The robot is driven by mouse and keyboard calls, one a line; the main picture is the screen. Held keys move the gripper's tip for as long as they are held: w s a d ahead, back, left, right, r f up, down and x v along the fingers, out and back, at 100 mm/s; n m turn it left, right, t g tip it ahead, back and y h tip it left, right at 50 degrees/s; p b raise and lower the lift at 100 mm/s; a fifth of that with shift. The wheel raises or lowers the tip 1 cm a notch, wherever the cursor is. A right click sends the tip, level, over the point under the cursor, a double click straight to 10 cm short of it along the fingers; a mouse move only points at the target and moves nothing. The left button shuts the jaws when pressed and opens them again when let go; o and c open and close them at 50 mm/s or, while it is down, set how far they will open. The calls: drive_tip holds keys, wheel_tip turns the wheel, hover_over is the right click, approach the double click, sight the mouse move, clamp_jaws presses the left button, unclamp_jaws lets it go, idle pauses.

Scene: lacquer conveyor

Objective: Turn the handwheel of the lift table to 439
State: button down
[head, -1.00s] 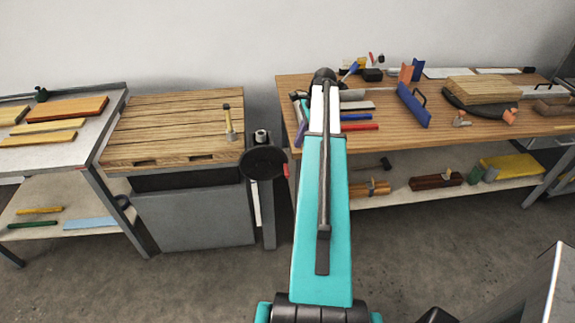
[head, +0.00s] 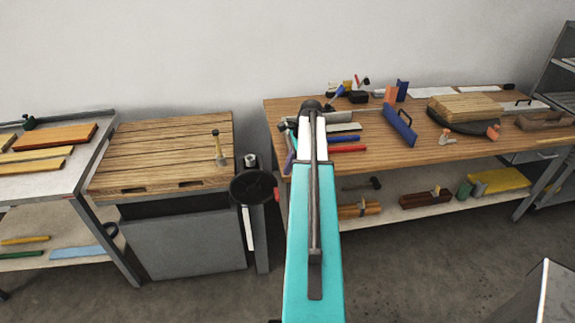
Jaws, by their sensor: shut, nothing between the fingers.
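The lift table (head: 190,245) stands left of centre, a grey body under a slatted wooden top. Its handwheel (head: 253,188) is a dark round wheel at the table's right front corner, with a red part (head: 277,195) at its right edge. A small cylindrical piece (head: 250,160) sits just above the wheel, and a pale strip (head: 249,230) hangs below it. No number can be read. My teal arm reaches up the middle, just right of the handwheel and apart from it in the picture. My gripper cannot be made out beyond the arm's far end.
A hammer (head: 219,148) stands on the wooden top. A workbench (head: 375,160) on the right carries a blue angle piece (head: 398,125), boards and tools, with a loaded shelf below. A metal bench (head: 60,190) with planks stands left. Grey floor (head: 195,300) in front is clear.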

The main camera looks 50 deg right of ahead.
sight(277, 194)
drive_tip(key=shift+p+x, duration=1.85)
drive_tip(key=shift+x, duration=3.55)
drive_tip(key=shift+s+a, duration=0.1)
drive_tip(key=shift+a, duration=0.45)
drive_tip(key=shift+d, duration=0.3)
drive_tip(key=shift+d+f, duration=0.15)
